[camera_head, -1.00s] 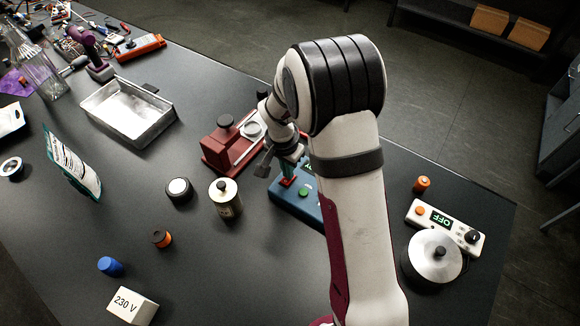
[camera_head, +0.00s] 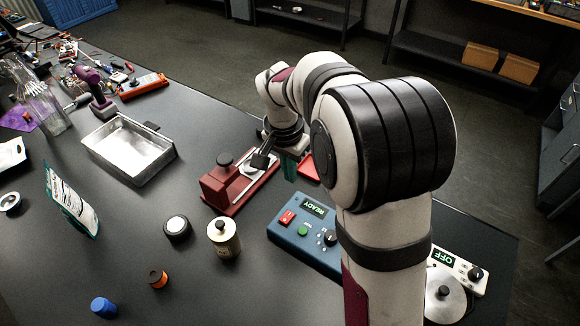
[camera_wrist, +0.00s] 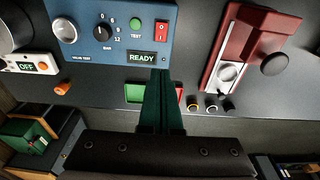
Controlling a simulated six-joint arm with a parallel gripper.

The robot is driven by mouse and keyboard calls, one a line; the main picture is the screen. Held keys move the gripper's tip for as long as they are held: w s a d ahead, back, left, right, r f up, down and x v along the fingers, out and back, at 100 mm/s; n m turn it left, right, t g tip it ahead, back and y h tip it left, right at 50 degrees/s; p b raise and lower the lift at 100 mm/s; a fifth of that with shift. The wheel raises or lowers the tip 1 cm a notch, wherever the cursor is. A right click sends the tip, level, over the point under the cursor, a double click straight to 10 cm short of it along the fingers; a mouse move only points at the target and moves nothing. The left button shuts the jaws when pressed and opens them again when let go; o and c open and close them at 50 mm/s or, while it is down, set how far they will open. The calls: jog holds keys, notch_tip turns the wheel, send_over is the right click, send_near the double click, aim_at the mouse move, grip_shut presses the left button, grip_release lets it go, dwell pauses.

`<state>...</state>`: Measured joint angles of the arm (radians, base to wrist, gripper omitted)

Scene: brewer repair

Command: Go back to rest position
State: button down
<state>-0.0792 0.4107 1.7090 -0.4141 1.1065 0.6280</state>
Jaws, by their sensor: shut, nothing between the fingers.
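My gripper (camera_head: 288,168) hangs from my arm above the far side of the black table, just right of the red fixture (camera_head: 228,185). Its green fingers are together with nothing between them; they also show in the wrist view (camera_wrist: 162,80), pointing toward the blue test box (camera_wrist: 118,30). That box also stands in the head view (camera_head: 305,232), its display reading READY. The fingers look clear of the box. My arm hides part of the table's right side in the head view.
A metal tray (camera_head: 128,150), a bottle (camera_head: 223,238) and a blue cap (camera_head: 104,307) are on the left. A hot plate (camera_head: 445,297) with its panel reading OFF is at the right. A red and green tray (camera_wrist: 135,93) and small rings (camera_wrist: 193,107) lie near the fingers.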

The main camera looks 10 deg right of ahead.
jog(key=shift+r, duration=0.65)
jog(key=s+a+r+n+y, duration=0.1)
jog(key=s, duration=1.3)
jog(key=s+a+r+n+g+y, duration=0.1)
jog(key=s+n, duration=0.1)
jog(key=s, duration=1.3)
jog(key=shift+a+r+y, duration=0.15)
jog(key=shift+r+y, duration=0.15)
jog(key=shift+y, duration=0.1)
